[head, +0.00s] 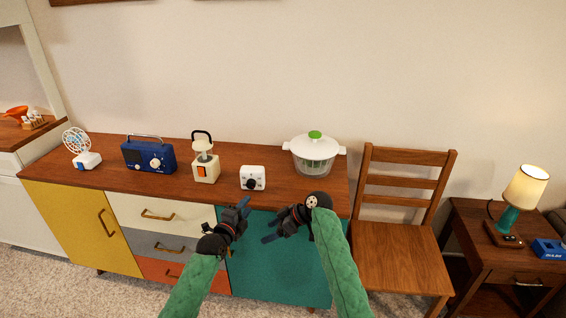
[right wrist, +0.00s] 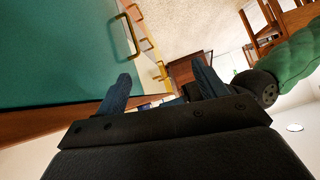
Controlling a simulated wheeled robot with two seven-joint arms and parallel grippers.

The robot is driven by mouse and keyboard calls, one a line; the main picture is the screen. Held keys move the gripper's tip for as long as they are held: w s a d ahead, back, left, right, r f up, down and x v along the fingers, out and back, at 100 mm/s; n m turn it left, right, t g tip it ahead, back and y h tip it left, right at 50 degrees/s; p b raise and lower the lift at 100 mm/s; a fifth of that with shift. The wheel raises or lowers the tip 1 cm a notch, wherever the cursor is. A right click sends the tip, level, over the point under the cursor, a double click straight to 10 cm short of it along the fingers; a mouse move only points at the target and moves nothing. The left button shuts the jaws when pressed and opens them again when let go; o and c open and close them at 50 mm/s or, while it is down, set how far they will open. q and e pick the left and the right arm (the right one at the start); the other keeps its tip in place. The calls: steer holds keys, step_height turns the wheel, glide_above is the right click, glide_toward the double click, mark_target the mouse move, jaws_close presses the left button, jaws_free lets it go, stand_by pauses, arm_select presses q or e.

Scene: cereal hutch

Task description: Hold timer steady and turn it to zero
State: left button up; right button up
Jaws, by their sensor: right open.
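The timer (head: 252,178) is a small white box with a dark round knob on its front. It stands upright near the front edge of the wooden sideboard top. My left gripper (head: 244,207) is in front of and below the timer, apart from it, its fingers apart and empty. My right gripper (head: 270,226) is lower and a little to the right, open and empty, in front of the teal door. In the right wrist view its two blue fingers (right wrist: 160,90) stand wide apart with nothing between them. The timer does not show in that view.
On the sideboard (head: 110,180) stand a white fan (head: 78,145), a blue radio (head: 149,155), a cream lantern (head: 206,163) and a salad spinner (head: 314,155) with a green knob. A wooden chair (head: 400,240) stands right of it. The top around the timer's front is clear.

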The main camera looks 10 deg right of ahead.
steer(key=w+r, duration=0.3)
steer(key=w+r+n+y, duration=0.1)
steer(key=w+r, duration=0.2)
steer(key=w, duration=0.1)
steer(key=w+d+r+n+y, duration=0.1)
steer(key=w+r, duration=0.2)
steer(key=shift+w+r, duration=0.15)
steer(key=shift+w, duration=0.2)
steer(key=y, duration=0.1)
glide_toward(260, 168)
steer(key=shift+t, duration=0.3)
steer(key=x, duration=1.2)
steer(key=shift+s+a, duration=0.2)
steer(key=shift+a, duration=0.15)
steer(key=shift+c, duration=0.4)
steer(key=c, duration=1.1)
